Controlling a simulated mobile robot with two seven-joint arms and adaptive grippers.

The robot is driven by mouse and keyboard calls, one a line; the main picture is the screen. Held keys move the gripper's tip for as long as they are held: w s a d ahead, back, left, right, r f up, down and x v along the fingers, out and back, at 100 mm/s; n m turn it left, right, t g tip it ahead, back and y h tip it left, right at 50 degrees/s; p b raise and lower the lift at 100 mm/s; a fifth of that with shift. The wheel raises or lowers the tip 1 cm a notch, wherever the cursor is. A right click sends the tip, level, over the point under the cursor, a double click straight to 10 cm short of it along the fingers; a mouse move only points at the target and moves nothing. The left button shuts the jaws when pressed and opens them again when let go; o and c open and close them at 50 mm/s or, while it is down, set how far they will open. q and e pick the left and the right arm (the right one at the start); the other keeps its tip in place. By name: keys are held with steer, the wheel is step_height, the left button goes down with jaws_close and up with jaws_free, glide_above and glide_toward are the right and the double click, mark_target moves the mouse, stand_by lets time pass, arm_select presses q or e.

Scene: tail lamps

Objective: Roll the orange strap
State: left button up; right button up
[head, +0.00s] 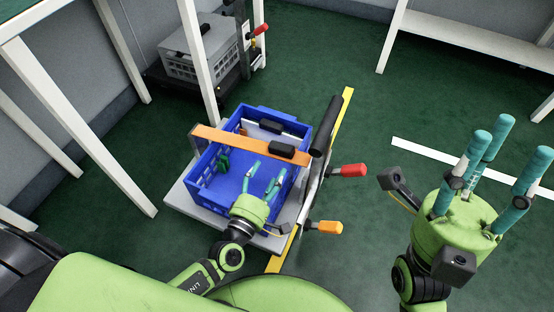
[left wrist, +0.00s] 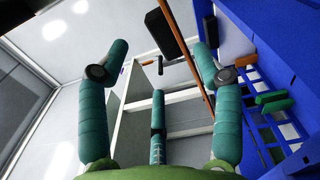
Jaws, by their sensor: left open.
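The orange strap (head: 232,140) lies across the top of the blue crate (head: 206,185), running from its left side to its right side. A black block (head: 282,148) sits on the strap near its right end. My left gripper (head: 265,171) is over the near part of the crate, below the strap in the picture, with its fingers apart and nothing between them. In the left wrist view the strap (left wrist: 197,72) shows as a thin orange line near the open fingers (left wrist: 162,60). My right gripper (head: 508,143) is raised at the right, fingers spread and empty.
The crate stands on a cart with a black handle bar (head: 326,126) and red (head: 353,170) and orange (head: 330,227) grips at its right. A grey crate (head: 198,55) stands behind. White posts and tables edge the area.

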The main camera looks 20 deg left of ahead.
arm_select(q)
steer(key=s, duration=0.2)
steer(key=shift+s+a, duration=0.2)
steer(key=shift+s, duration=0.15)
